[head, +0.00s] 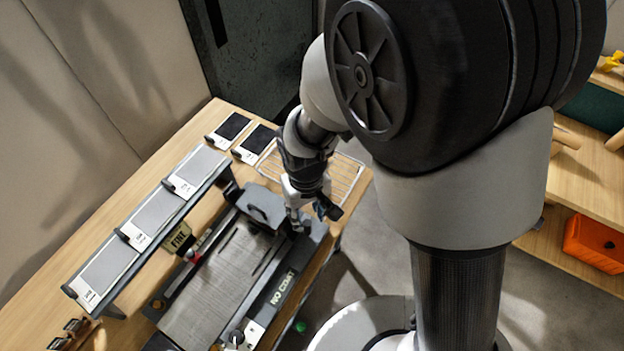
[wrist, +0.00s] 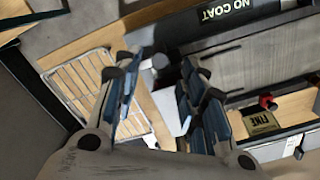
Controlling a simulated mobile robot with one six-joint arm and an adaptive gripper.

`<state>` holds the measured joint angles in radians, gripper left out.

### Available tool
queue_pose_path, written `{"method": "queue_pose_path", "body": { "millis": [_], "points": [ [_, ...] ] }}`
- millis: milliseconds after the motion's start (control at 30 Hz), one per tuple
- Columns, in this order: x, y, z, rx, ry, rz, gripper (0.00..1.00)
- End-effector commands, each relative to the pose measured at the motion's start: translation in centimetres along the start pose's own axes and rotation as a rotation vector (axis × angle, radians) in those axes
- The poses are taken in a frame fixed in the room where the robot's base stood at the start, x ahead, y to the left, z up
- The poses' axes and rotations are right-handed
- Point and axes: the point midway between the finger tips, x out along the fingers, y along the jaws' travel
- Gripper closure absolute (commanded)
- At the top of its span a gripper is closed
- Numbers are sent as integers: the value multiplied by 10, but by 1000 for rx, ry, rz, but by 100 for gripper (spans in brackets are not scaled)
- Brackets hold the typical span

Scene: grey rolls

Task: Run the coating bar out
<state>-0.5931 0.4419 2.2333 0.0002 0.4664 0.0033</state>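The coating machine has a long grey bed (head: 215,285) with a NO COAT label (head: 284,287) along its right side. A dark carriage block (head: 262,206) sits across the far end of the bed. I cannot clearly tell the coating bar apart from it. My gripper (head: 299,222) is low at the right end of this block. In the wrist view my gripper (wrist: 160,72) has its two blue-padded fingers apart, with a grey knob-like part (wrist: 160,61) between or just beyond the tips. Contact cannot be told. The bed (wrist: 245,62) shows at the right there.
A wire rack (head: 350,172) lies beyond the machine. A raised shelf of grey labelled panels (head: 150,215) runs along the left, with dark panels (head: 232,126) farther back. A FINE block (head: 178,238) stands beside the bed. An orange bin (head: 596,244) sits at far right.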

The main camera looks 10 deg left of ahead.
Motion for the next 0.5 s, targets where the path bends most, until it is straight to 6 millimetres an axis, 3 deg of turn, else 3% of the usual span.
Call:
{"method": "queue_pose_path", "body": {
  "millis": [33,200,500],
  "points": [
    [15,0,2,0,-6,0,62],
    [50,0,1,0,-5,0,62],
    [86,0,0,0,-1,0,62]
  ]
}}
